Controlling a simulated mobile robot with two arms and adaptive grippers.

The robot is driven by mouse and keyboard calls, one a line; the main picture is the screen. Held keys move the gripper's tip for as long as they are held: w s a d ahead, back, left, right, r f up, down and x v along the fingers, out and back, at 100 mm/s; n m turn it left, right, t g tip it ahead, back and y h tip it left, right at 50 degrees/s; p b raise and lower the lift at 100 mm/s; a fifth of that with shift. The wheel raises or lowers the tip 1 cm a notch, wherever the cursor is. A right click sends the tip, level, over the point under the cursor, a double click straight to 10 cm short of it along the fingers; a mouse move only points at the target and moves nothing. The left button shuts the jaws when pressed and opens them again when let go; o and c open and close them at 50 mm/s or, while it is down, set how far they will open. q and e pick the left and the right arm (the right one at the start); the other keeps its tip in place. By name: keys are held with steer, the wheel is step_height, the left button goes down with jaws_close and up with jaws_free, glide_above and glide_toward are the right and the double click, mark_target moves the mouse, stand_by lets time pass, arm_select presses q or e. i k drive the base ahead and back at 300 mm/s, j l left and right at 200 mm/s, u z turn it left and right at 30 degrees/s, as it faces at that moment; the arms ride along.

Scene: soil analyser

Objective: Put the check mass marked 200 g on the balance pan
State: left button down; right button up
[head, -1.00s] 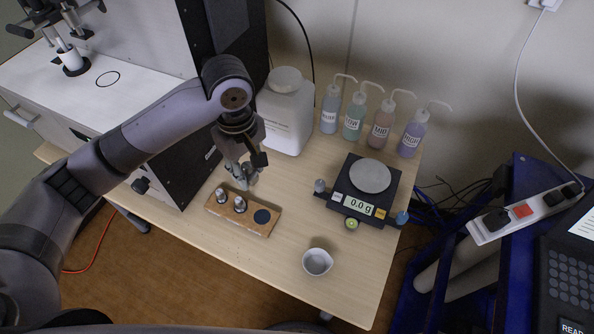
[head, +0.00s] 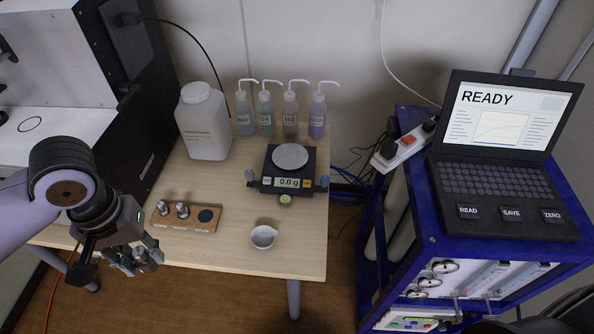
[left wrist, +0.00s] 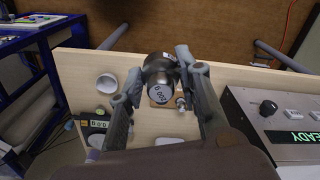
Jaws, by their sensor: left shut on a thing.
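My left gripper (head: 132,256) is shut on a metal check mass (head: 146,259) at the lower left of the head view, off the table's front left side. A wooden block (head: 193,222) holds two smaller masses and a bare dark round spot.
A white cup (head: 263,236) stands in front of the balance. Several wash bottles (head: 290,115) and a white jug (head: 203,125) stand behind. A blue cart (head: 440,235) with a laptop (head: 505,160) is at the right. The table between block and balance is clear.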

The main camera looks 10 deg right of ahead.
mark_target(291, 155)
steer(key=z, duration=1.45)
steer(key=i+j+z, duration=0.2)
steer(key=j, duration=0.55)
steer(key=j+z, duration=0.25)
steer(key=j, duration=0.45)
